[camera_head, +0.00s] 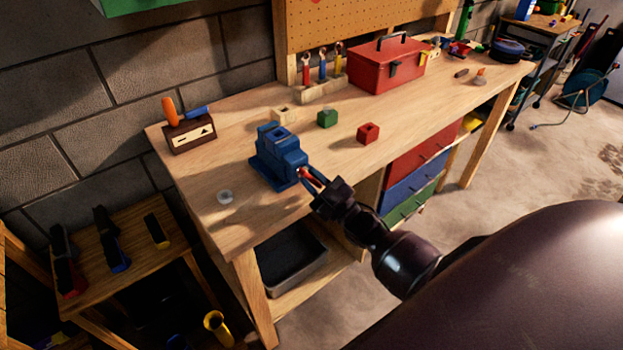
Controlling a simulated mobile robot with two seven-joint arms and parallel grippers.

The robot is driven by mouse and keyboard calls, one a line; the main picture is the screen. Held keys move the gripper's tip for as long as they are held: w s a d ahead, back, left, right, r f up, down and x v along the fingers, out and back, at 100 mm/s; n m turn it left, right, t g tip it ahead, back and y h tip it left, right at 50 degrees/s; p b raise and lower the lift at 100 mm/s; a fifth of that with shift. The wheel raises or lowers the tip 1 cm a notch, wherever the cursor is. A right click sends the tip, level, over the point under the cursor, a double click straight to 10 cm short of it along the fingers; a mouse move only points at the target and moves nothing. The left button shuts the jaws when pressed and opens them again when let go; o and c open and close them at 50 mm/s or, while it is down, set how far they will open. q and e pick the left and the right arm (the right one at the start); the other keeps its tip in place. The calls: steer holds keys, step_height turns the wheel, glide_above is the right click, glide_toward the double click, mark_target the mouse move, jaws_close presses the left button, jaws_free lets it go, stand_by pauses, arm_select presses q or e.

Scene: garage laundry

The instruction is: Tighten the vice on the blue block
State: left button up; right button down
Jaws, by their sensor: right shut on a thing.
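The blue vice (277,160) stands on the wooden workbench (232,205) near its front left part. My right gripper (309,177) is at the vice's front end, on the right side in the picture, shut on a small red part that looks like the vice's handle (304,173). The fingers hide most of that part. I cannot make out a separate blue block; the vice is blue too, and whether its jaws touch a block is too small to tell. My left gripper is not in view.
A red block (368,133), a green block (327,118) and a pale wooden block (284,115) sit behind the vice. A red toolbox (385,66) and a tool holder (190,134) stand farther back.

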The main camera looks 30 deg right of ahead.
steer(key=shift+s+f, duration=0.1)
steer(key=shift+f, duration=0.15)
steer(key=c, duration=1.4)
jaws_free()
steer(key=shift+o, duration=1.4)
steer(key=shift+s+r, duration=0.15)
